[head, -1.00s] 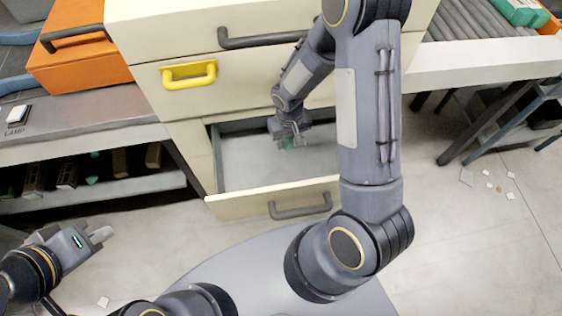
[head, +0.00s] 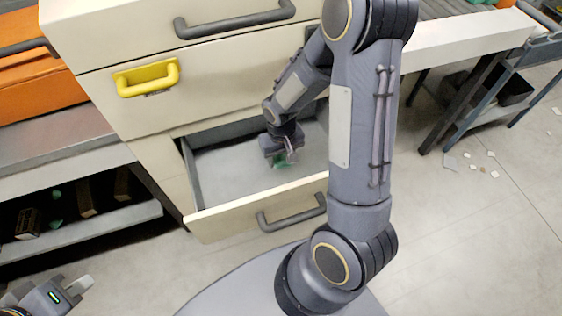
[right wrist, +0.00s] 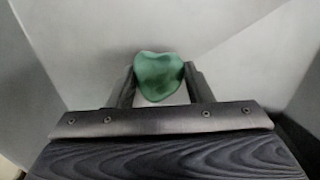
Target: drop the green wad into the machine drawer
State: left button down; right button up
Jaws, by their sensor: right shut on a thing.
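The green wad (right wrist: 159,76) is a small, rounded, dark green lump between the two fingers of my right gripper (right wrist: 159,84). In the head view my right gripper (head: 286,160) is inside the open machine drawer (head: 255,200), shut on the wad (head: 279,164). In the wrist view the grey drawer interior surrounds the wad; I cannot tell whether the wad touches the drawer floor. My left gripper (head: 76,289) is low at the left edge of the head view, away from the drawer, and its finger gap is unclear.
A closed drawer with a yellow handle (head: 147,77) is above the open one. A grey handle (head: 291,213) is on the open drawer's front. An orange box (head: 40,80) is at left, above a shelf with small items. A dark-legged stand (head: 490,105) is at right.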

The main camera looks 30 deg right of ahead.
aim_at(282, 163)
notch_tip(282, 163, down, 3)
jog(key=shift+r, duration=0.2)
jog(key=shift+f+b, duration=0.6)
jog(key=shift+b, duration=0.15)
jog(key=o, duration=0.9)
jog(key=shift+o, duration=0.2)
jog(key=shift+r, duration=0.15)
